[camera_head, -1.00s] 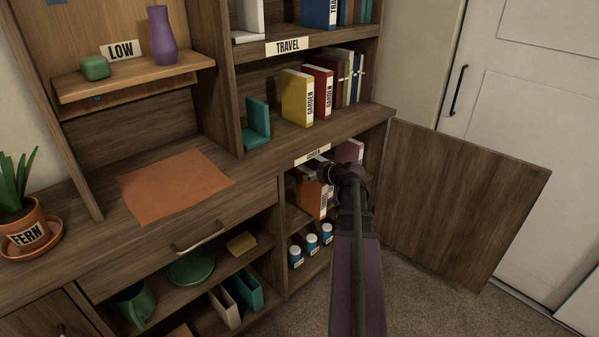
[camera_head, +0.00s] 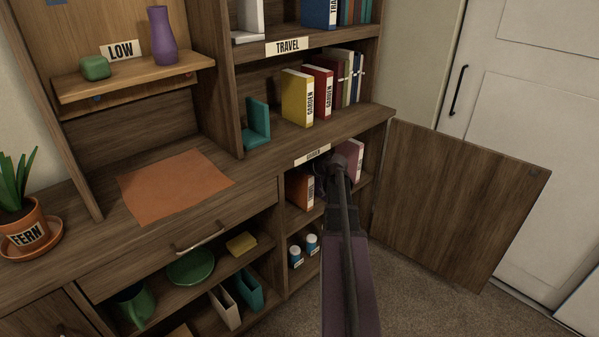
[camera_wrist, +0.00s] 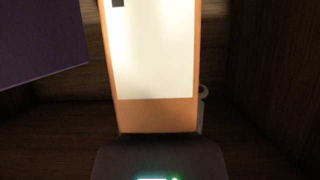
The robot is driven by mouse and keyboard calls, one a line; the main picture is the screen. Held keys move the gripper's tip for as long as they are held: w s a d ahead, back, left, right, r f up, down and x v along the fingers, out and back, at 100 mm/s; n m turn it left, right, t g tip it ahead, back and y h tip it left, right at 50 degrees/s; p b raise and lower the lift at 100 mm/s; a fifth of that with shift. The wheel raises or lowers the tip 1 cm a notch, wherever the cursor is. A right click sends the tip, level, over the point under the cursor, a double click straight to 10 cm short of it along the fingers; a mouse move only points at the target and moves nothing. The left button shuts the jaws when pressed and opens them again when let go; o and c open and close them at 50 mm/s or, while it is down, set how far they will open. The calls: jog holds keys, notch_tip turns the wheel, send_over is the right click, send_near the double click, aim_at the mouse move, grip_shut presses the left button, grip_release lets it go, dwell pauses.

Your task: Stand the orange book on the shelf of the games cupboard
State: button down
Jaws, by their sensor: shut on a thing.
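The orange book (camera_head: 300,188) is inside the open cupboard at the lower right of the shelving, in its upper compartment. It looks about upright; whether its bottom edge touches the shelf (camera_head: 301,215) is hidden. My gripper (camera_head: 325,172) reaches in at the cupboard opening, shut on the book, and my arm covers part of it. In the wrist view the orange book (camera_wrist: 158,115) fills the middle, with a large pale label facing the camera. The fingertips are mostly hidden there.
A mauve book (camera_head: 355,160) stands right of my gripper in the same compartment. White-and-blue jars (camera_head: 311,244) stand on the level below. The cupboard door (camera_head: 460,205) is swung open to the right. A purple surface (camera_wrist: 40,40) is close at the wrist view's upper left.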

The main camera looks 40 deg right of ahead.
jog(key=shift+s+f+b, duration=0.1)
jog(key=shift+f+b, duration=0.5)
jog(key=shift+f, duration=0.25)
jog(key=shift+c, duration=1.3)
grip_release()
jog(key=a+p+v, duration=0.1)
jog(key=p+v, duration=0.4)
jog(key=v, duration=0.7)
jog(key=shift+d+p, duration=0.4)
jog(key=shift+d, duration=0.05)
